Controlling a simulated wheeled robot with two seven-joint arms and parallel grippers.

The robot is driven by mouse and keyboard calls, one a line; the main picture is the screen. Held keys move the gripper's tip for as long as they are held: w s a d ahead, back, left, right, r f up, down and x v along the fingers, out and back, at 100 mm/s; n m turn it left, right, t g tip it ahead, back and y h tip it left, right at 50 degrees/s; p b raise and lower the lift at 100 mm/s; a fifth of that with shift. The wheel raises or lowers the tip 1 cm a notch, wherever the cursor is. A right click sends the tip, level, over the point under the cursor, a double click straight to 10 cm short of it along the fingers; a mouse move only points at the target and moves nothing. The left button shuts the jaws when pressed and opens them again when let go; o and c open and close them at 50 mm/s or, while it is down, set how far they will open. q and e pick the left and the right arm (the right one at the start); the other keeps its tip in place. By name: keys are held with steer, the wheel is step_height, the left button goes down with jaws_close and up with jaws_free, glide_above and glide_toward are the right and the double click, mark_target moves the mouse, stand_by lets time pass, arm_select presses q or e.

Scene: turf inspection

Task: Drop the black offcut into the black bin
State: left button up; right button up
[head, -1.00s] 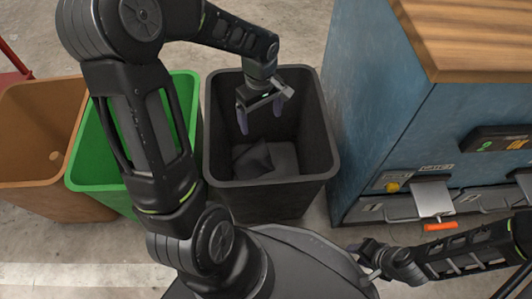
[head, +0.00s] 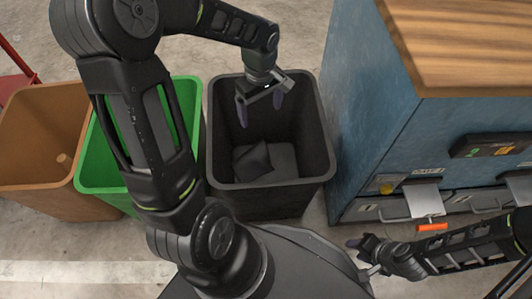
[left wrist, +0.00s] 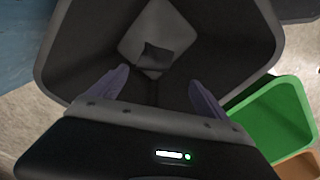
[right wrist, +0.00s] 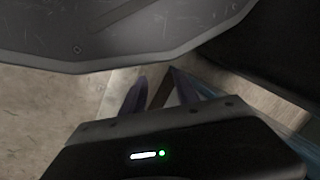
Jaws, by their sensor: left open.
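The black offcut (head: 252,161) lies at the bottom of the black bin (head: 270,203), partly over a grey patch on the bin floor. It also shows as a small dark piece in the left wrist view (left wrist: 155,57), beyond the fingers and apart from them. My left gripper (head: 260,106) points down into the bin mouth, open and empty, above the offcut. My right gripper (head: 360,256) is low at the right, away from the bin. Its fingers show apart with nothing between them in the right wrist view (right wrist: 158,80).
A green bin (head: 104,179) and a brown bin (head: 30,186) stand left of the black bin. The brown bin holds a small tan piece (head: 64,158). A blue cabinet (head: 370,120) with a wooden top (head: 470,40) stands close on the right. An orange item (head: 432,227) shows at its base.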

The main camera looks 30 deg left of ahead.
arm_select(q)
step_height(320, 180, up, 8)
steer(key=p, duration=0.3)
steer(key=shift+f, duration=0.15)
arm_select(e)
steer(key=r, duration=0.1)
steer(key=s+r, duration=0.1)
steer(key=r, duration=0.1)
steer(key=shift+s+r, duration=0.15)
steer(key=shift+r, duration=0.1)
stand_by(0.5)
